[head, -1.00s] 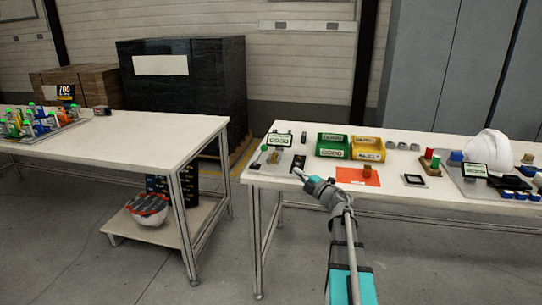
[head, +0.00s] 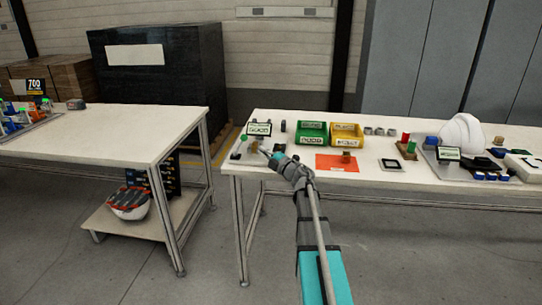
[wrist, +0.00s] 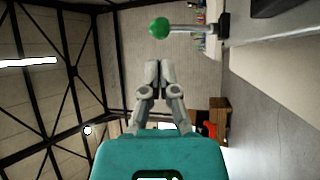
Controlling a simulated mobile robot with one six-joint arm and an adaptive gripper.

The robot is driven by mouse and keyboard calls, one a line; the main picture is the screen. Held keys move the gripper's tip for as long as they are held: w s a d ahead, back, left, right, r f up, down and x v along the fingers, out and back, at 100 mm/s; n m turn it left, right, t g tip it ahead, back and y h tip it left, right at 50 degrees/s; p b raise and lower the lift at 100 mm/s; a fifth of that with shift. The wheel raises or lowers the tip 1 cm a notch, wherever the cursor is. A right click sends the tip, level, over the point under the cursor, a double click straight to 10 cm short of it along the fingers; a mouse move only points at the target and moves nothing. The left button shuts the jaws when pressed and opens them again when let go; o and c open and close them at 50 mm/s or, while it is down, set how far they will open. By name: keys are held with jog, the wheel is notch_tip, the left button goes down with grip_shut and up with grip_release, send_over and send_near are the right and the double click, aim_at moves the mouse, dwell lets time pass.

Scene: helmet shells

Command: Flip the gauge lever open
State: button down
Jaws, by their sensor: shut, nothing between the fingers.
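The gauge lever's green ball knob (head: 243,138) is near the left end of the right-hand table, above a dark base (head: 236,155). In the wrist view the green knob (wrist: 159,28) tops a thin metal rod (wrist: 187,27) from a black base (wrist: 223,25). With that view turned sideways, the lever looks about upright. My gripper (head: 265,152) is just right of the knob in the head view. In the wrist view my gripper's fingertips (wrist: 160,65) are together and empty, pointing toward the knob with a gap between.
A small display (head: 258,128) stands behind the lever. Green (head: 311,134) and yellow (head: 346,136) bins, an orange sheet (head: 333,166) and a white helmet shell (head: 462,132) lie further right. Another table (head: 110,135) stands at left, across a floor gap.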

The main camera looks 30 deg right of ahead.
aim_at(246, 140)
jog(key=shift+p+x, duration=0.6)
jog(key=shift+x, duration=2.75)
jog(key=shift+a, duration=0.15)
